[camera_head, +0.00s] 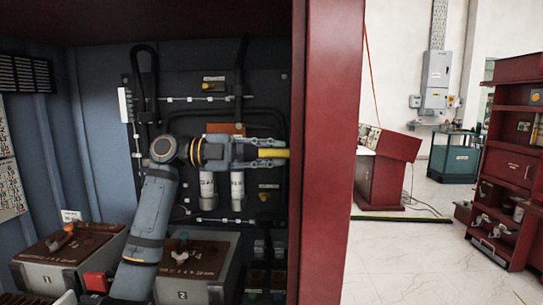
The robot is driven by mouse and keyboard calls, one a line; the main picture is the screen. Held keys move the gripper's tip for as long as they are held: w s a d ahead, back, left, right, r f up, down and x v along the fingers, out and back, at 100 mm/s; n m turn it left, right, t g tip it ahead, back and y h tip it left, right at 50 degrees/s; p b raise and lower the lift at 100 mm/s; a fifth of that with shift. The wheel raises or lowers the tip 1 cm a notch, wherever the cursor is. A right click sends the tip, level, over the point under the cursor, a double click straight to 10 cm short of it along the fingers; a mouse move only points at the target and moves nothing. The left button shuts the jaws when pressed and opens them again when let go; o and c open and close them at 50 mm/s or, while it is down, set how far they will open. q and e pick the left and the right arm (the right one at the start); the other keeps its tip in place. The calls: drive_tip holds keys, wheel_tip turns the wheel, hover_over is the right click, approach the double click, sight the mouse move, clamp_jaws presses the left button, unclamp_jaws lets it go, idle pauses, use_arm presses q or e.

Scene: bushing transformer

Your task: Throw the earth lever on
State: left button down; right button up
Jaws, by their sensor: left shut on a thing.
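My left gripper (268,152) points right inside the open cabinet. Its two fingers are shut on a yellow bar-like handle (280,153), which may be the earth lever; I can read no label on it. My right gripper is not in view.
The red cabinet post (332,150) stands just right of the gripper. Two grey boxes with brown tops, one (70,255) and two (190,262), stand below. White cylinders (237,188) and black cables (143,90) are close to my arm. Open floor (400,255) lies to the right.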

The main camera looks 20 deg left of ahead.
use_arm(q)
drive_tip(key=shift+f, duration=0.15)
drive_tip(key=c, duration=1.2)
unclamp_jaws()
drive_tip(key=shift+w+a, duration=0.1)
drive_tip(key=shift+w, duration=0.05)
drive_tip(key=v, duration=1.2)
